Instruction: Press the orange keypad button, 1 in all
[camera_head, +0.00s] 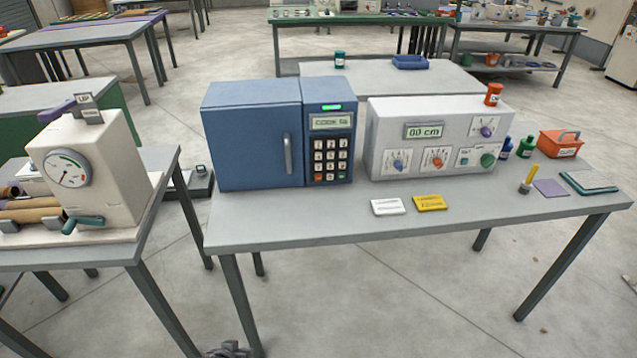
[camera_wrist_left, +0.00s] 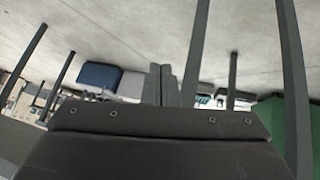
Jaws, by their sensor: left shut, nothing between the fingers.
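The keypad (camera_head: 331,158) is on the front of a blue cabinet (camera_head: 252,140), below a display that reads like "CODE 56". Its keys are mostly white. My right gripper is not in view.
The cabinet stands on a grey table (camera_head: 300,226) beside a white control panel (camera_head: 432,140) reading "00 cm". A white card (camera_head: 388,206) and a yellow card (camera_head: 430,203) lie in front. A dial machine (camera_head: 90,170) stands left. The table front before the keypad is clear.

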